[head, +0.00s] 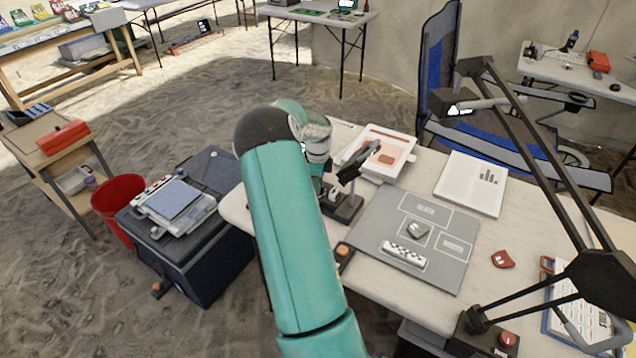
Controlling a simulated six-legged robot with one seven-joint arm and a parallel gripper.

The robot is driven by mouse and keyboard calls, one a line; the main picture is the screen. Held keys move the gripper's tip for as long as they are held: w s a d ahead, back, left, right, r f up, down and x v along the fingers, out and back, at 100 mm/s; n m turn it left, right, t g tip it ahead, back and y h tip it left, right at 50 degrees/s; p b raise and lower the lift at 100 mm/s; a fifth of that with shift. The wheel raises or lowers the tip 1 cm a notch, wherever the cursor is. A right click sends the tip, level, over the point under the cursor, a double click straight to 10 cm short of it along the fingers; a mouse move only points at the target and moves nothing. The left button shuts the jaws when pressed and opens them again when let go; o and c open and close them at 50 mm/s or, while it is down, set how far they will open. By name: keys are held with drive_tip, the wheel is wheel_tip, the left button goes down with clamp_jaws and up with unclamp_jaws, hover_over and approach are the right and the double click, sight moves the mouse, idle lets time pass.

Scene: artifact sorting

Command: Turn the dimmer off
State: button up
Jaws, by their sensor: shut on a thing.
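My teal arm rises through the middle of the head view and bends down toward the near-left part of the white table (240,210). My gripper (322,180) is low beside a black stand (345,206) with a tilted upper part. It is largely hidden by my own arm. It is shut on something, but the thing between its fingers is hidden. A small dark box with an orange top (343,256) sits at the table's front edge, right of my arm. The lamp base has a red knob (508,339). I cannot tell which control is the dimmer.
A white tray (398,143) lies behind the stand. The black lamp arm (540,150) crosses the right side. A dark case (205,262) and red bin (108,190) stand left.

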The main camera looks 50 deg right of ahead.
drive_tip(key=shift+n, duration=0.3)
drive_tip(key=n, duration=0.6)
drive_tip(key=shift+n, duration=0.3)
drive_tip(key=n, duration=0.3)
drive_tip(key=shift+r+n, duration=0.1)
drive_tip(key=shift+n, duration=0.2)
drive_tip(key=n, duration=0.3)
drive_tip(key=shift+n, duration=0.3)
drive_tip(key=n, duration=1.2)
drive_tip(key=shift+n, duration=0.3)
drive_tip(key=o, duration=1)
